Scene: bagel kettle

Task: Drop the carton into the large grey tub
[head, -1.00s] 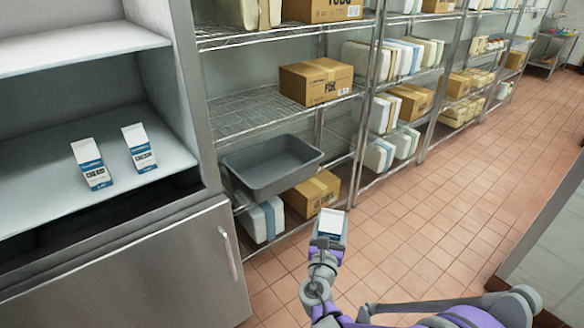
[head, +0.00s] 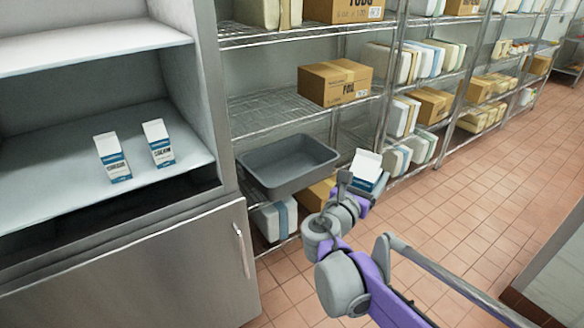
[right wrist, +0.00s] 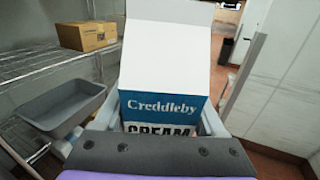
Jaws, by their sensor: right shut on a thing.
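The carton (head: 367,168), white and blue, is held in my right gripper (head: 358,188). It also shows large in the right wrist view (right wrist: 165,75), with "Creddleby" and "CREAM" on its blue and white side. My right gripper is shut on it, to the right of the large grey tub (head: 289,187). The tub is an empty-looking rectangular basin on a wire shelf, and it shows at the left of the right wrist view (right wrist: 62,108). The carton is outside the tub, beside its right end in the head view. My left gripper is not in view.
Two similar cartons (head: 112,158) and (head: 158,143) stand on the white cabinet shelf at left. A cardboard box (head: 334,82) sits on the wire shelf above the tub. Another box (head: 316,195) is below it. Open tiled floor (head: 475,200) lies to the right.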

